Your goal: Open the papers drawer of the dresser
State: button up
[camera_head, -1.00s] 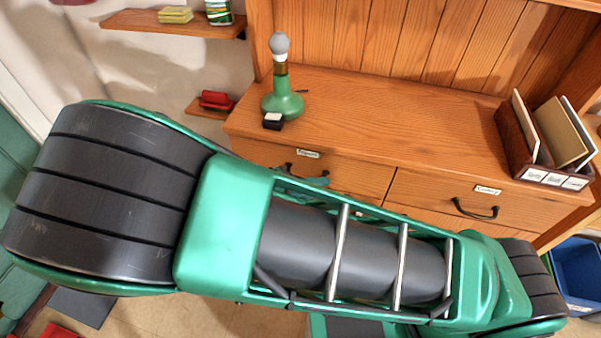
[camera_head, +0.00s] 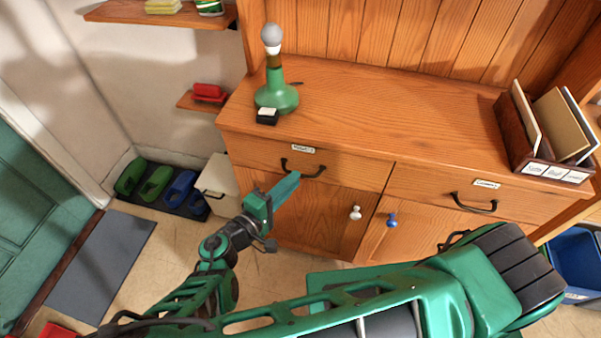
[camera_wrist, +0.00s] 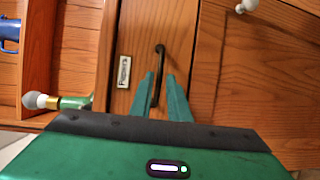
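The papers drawer (camera_head: 345,172) is the left upper drawer of the wooden dresser (camera_head: 390,110) and looks closed. In the wrist view its label (camera_wrist: 124,71) appears to read "Papers". Its dark bow handle (camera_head: 313,174) also shows in the wrist view (camera_wrist: 160,58), running between my two green fingers. My gripper (camera_head: 294,180) is at the drawer front, by the handle. In the wrist view my gripper (camera_wrist: 160,78) is open, its fingers apart on either side of the handle. I cannot tell whether either finger touches it; the handle's lower end is partly hidden.
A right drawer (camera_head: 420,185) with its own handle sits beside it. Cupboard doors below have a white knob (camera_head: 355,213) and a blue knob (camera_head: 392,220). A green lamp (camera_head: 276,95) and a file box (camera_head: 520,150) stand on top. Shoes (camera_head: 155,183) lie at left.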

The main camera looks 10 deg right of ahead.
jog(key=shift+x, duration=2.1)
grip_shut()
jog(key=shift+s, duration=0.1)
